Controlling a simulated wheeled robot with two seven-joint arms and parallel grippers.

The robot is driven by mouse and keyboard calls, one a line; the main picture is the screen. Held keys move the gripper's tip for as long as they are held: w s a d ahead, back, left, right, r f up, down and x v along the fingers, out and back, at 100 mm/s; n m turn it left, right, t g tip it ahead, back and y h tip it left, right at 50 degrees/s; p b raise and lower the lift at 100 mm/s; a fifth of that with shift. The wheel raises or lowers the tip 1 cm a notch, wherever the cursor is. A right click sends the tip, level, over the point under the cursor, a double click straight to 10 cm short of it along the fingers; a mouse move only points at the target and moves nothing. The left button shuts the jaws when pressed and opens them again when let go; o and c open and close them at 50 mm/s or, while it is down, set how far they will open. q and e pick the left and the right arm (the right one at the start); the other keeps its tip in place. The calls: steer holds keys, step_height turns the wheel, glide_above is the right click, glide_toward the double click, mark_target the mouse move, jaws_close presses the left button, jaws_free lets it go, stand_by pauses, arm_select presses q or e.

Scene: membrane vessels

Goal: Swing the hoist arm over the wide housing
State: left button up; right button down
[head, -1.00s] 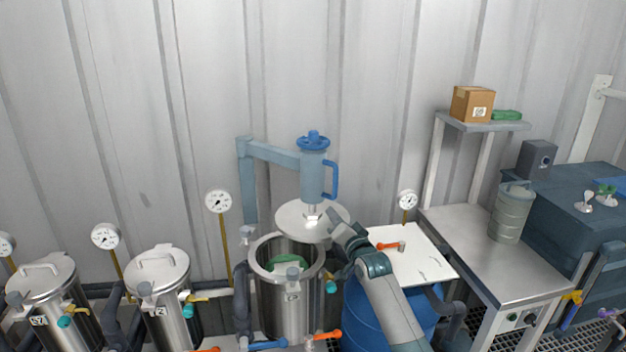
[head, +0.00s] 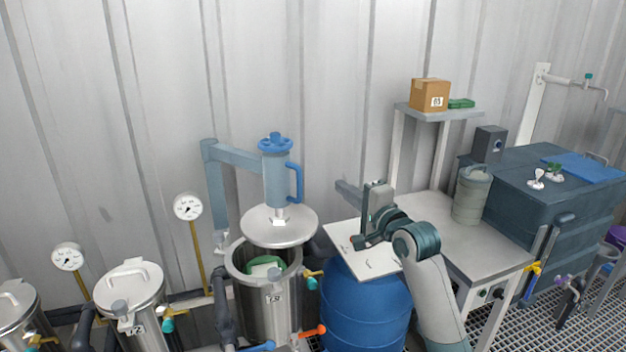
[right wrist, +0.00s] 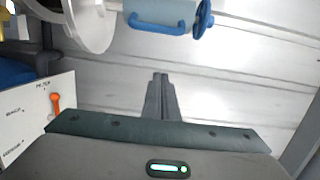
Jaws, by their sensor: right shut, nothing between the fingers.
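The blue-grey hoist arm (head: 240,157) reaches right from its post at the wall. Its upright cylinder (head: 277,180) has a blue side handle (head: 296,183) and blue top knob. A round steel lid (head: 280,228) hangs level below it. In the head view the lid overlaps the far rim of the open wide housing (head: 268,308); I cannot tell if it is centred. Green material shows inside the housing. My right gripper (head: 342,187) is shut and empty, apart to the right of the handle. The right wrist view shows its fingers (right wrist: 160,78) together, below the handle (right wrist: 165,22) in the picture. My left gripper is out of view.
A white panel (head: 345,240) with an orange lever in the right wrist view (right wrist: 55,104) sits above a blue drum (head: 365,305). Lidded narrower vessels (head: 130,287) and gauges stand left. A steel table (head: 430,235) with a grey canister (head: 472,195) stands right.

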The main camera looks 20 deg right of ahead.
steer(key=w+a+p, duration=0.2)
steer(key=w+p, duration=0.1)
steer(key=w, duration=0.7)
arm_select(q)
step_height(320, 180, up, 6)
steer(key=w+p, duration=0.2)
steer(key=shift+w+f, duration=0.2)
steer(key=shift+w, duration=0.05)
arm_select(e)
steer(key=s+a, duration=0.2)
steer(key=a, duration=0.1)
steer(key=shift+a+r, duration=0.1)
steer(key=shift+r, duration=0.05)
steer(key=shift+a, duration=0.15)
